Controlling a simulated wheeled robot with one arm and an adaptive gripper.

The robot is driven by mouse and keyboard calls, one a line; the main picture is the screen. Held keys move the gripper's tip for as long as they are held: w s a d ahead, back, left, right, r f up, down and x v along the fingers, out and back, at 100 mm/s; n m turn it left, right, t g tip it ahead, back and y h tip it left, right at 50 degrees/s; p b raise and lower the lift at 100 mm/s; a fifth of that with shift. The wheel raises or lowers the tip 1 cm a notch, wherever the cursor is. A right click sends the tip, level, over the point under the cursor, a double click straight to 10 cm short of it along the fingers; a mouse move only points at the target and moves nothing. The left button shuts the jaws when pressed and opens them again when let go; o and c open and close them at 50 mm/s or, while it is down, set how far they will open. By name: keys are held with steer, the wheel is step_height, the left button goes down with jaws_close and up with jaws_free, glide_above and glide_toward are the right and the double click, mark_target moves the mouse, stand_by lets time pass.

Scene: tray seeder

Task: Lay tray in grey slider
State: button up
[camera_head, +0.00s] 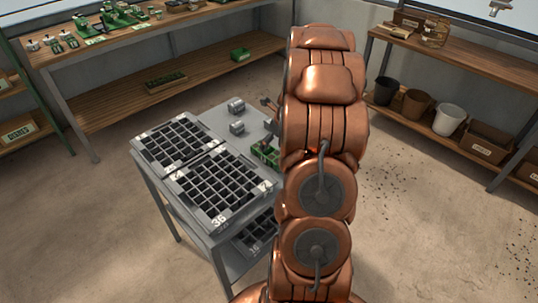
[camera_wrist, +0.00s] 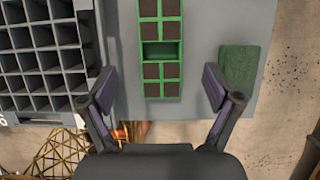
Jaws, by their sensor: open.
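A narrow green tray (camera_wrist: 160,90) lies on the grey table, in the wrist view. Its cells are filled brown, except one empty green cell, and its far end is cut off by the top edge. A green tray (camera_head: 265,152) also shows in the head view, partly hidden by my arm. My gripper (camera_wrist: 158,86) is open and empty, with one finger on each side of the green tray's near end, apart from it. My arm hides the gripper in the head view. I cannot tell which part is the grey slider.
Two large dark cell trays (camera_head: 172,143) (camera_head: 217,184) with grey rims lie on the table's left; one shows in the wrist view (camera_wrist: 45,60). Two small grey fittings (camera_head: 237,127) stand behind. A green block (camera_wrist: 240,72) lies right of the green tray. A shelf below holds another cell tray (camera_head: 255,238).

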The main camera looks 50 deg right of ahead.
mark_target(269, 152)
steer(key=shift+s+p+x, duration=0.15)
steer(key=shift+p+x, duration=0.35)
steer(key=shift+x, duration=1.45)
steer(key=shift+s+p+x, duration=0.15)
steer(key=shift+p+x, duration=0.3)
steer(key=shift+x, duration=1.5)
steer(key=shift+d+f, duration=0.1)
steer(key=shift+f, duration=0.05)
steer(key=c, duration=1.4)
steer(key=shift+c, duration=0.4)
